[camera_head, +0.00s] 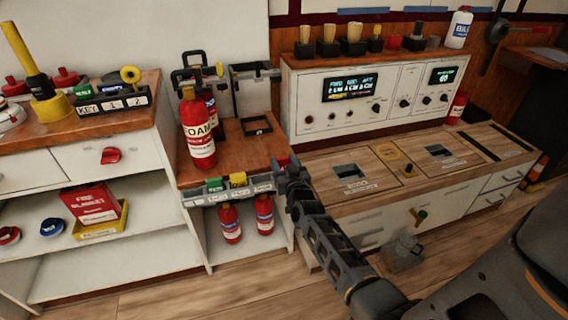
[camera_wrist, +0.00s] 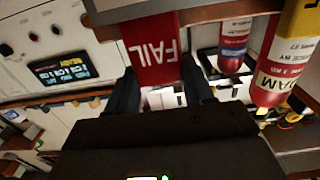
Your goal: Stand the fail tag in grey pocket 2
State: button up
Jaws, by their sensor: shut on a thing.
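The red fail tag (camera_wrist: 152,52) shows large in the wrist view, with FAIL in white letters. It stands between the two fingers of my gripper (camera_wrist: 160,88), which is shut on it. In the head view my gripper (camera_head: 289,174) is at the right end of the grey pocket rail (camera_head: 226,194), on the front edge of the wooden counter. Only a little red of the tag shows there. A green tag (camera_head: 214,184) and a yellow tag (camera_head: 238,179) stand in the rail. The pocket labels are too small to read, and whether the fail tag touches a pocket cannot be told.
A foam extinguisher (camera_head: 198,135) stands on the counter behind the rail, with a black frame (camera_head: 256,125) beside it. Two small extinguishers (camera_head: 230,223) are on the shelf below. A white control panel (camera_head: 375,95) stands to the right.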

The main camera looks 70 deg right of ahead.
jog(key=shift+f+b, duration=1.25)
jog(key=shift+f, duration=0.2)
jog(key=o, duration=1.1)
jog(key=shift+a, duration=0.15)
jog(key=p+v, duration=0.2)
jog(key=v, duration=0.5)
jog(key=shift+s+a, duration=0.15)
jog(key=shift+s, duration=0.15)
jog(key=s+a+r+n+t+y+p, duration=0.1)
jog(key=s+a+r+n+y, duration=0.15)
jog(key=a, duration=0.55)
jog(key=s+a+r+n+t+y+p, duration=0.1)
jog(key=s+a+r+y+p, duration=0.2)
jog(key=a, duration=0.5)
jog(key=s+a+r+n+t+y, duration=0.25)
jog(key=s+a, duration=0.25)
jog(key=a, duration=0.3)
jog(key=s+a+r+n+y+p, duration=0.1)
jog(key=s+a+r+y, duration=0.1)
jog(key=s+a+r, duration=0.2)
jog(key=s+a+r+n+g+y+p, duration=0.1)
jog(key=s+a+r+y, duration=0.1)
jog(key=r, duration=0.6)
jog(key=s+a+r+n+y+p, duration=0.1)
jog(key=s+a+r+n, duration=0.1)
jog(key=s+a+r, duration=0.3)
jog(key=shift+s+a+r+y+p, duration=0.4)
jog(key=shift+a+r, duration=0.15)
jog(key=shift+r, duration=0.35)
